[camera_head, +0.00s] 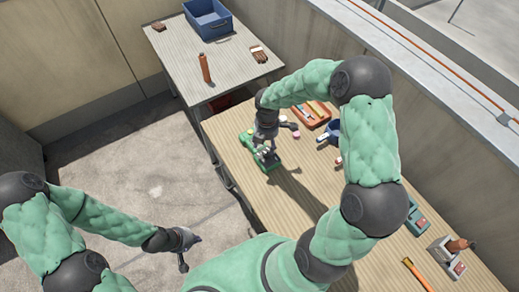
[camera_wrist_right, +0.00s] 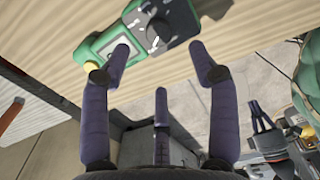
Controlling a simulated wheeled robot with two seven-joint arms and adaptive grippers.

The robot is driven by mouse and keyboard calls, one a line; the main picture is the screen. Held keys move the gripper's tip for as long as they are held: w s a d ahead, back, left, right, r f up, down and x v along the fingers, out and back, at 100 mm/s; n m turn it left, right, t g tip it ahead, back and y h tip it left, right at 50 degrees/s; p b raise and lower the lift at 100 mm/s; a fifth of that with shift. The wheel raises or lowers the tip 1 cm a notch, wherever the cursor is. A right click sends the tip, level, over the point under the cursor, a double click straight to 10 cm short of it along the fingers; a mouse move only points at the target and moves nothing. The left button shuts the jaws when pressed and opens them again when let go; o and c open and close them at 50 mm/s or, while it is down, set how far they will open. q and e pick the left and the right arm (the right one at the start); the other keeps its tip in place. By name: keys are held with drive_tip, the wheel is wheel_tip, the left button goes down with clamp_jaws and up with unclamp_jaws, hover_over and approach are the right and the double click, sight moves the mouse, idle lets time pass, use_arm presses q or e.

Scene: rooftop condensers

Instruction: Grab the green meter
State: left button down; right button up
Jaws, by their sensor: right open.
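The green meter (camera_head: 249,137) lies on the near wooden table, close to its left edge. It also shows at the top of the right wrist view (camera_wrist_right: 92,46), with a dark dial and a yellow part at one end. My right gripper (camera_head: 266,143) is above the meter and partly hides it in the head view. In the wrist view its fingers (camera_wrist_right: 159,62) are spread, with nothing held between them; two fingertips overlap or border the meter's near side, and contact cannot be told. My left gripper (camera_head: 187,249) is open and empty, low over the concrete floor left of the table.
A teal device (camera_head: 417,221), a grey device (camera_head: 446,258) and an orange-handled tool (camera_head: 414,272) lie nearer. The far table holds a blue crate (camera_head: 208,22), an orange-brown bottle (camera_head: 204,68) and a brush (camera_head: 258,54).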

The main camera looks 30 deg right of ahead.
sight(267, 153)
drive_tip(key=shift+w+d+f, duration=0.1)
drive_tip(key=shift+f, duration=0.75)
wheel_tip(267, 153, down, 5)
drive_tip(key=shift+d+b, duration=0.15)
drive_tip(key=shift+b, duration=0.7)
drive_tip(key=shift+r, duration=0.1)
clamp_jaws()
